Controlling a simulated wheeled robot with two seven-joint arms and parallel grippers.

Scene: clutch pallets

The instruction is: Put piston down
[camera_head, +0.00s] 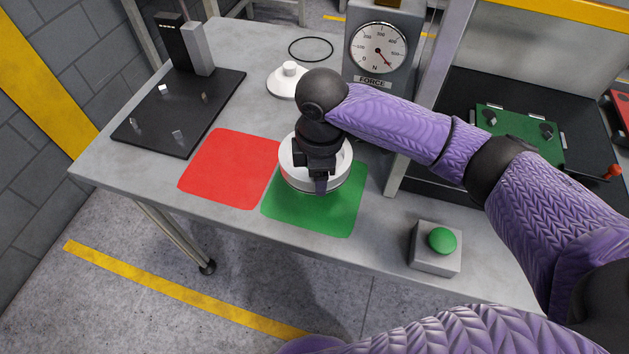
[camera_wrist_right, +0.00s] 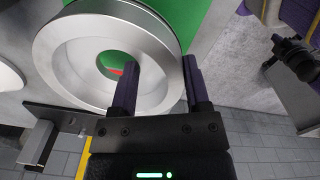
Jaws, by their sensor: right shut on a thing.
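The piston is a pale metal ring-shaped part (camera_head: 287,172) over the upper part of the green square (camera_head: 330,222). My right gripper (camera_head: 320,184) is above it and shut on its rim. In the right wrist view the fingers (camera_wrist_right: 157,82) straddle the wall of the piston (camera_wrist_right: 70,68), one inside the ring and one outside. Green and a bit of red show through its central hole. I cannot tell whether its underside touches the square. A black part (camera_wrist_right: 292,60) at the right of the wrist view seems to be my left gripper; its jaws are unclear.
A red square (camera_head: 228,168) lies left of the green one. A black tray (camera_head: 180,118) with small parts is at the left. A white knobbed disc (camera_head: 287,82), a thin ring (camera_head: 311,40) and a force gauge (camera_head: 379,52) stand behind. A green button box (camera_head: 436,250) is at front right.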

